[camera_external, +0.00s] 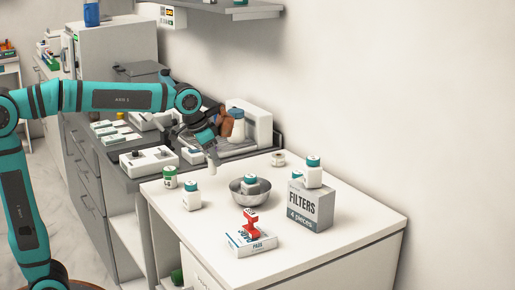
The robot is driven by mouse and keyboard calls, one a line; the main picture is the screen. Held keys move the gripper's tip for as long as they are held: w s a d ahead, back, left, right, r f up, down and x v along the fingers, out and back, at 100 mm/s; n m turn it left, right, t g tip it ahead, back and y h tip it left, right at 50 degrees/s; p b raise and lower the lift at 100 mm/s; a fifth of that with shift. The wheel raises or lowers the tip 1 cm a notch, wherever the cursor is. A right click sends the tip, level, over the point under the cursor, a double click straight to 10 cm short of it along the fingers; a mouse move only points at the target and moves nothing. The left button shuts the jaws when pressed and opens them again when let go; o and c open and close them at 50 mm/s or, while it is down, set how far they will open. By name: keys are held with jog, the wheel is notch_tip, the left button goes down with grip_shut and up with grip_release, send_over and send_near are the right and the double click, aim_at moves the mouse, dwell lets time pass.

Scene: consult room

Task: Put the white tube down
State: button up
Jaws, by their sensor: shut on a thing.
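My gripper (208,146) points downward over the back left part of the white table (330,244). It is shut on a small white tube (212,166), which hangs below the fingers, roughly upright. The tube's lower end seems to be close above the table's back left edge. I cannot tell whether it touches the surface. The fingers are small and partly hidden by the wrist.
Near the tube stand a green-and-white can (170,178), a teal-capped bottle (191,197) and a metal bowl (250,190) holding another bottle. A filters box (310,207) and a flat box (251,243) with a red item stand further right.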

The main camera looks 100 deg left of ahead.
aim_at(214, 166)
jog(key=shift+f, duration=1.75)
jog(key=shift+f, duration=0.1)
jog(key=o, duration=1)
jog(key=shift+c, duration=0.2)
jog(key=v, duration=1.2)
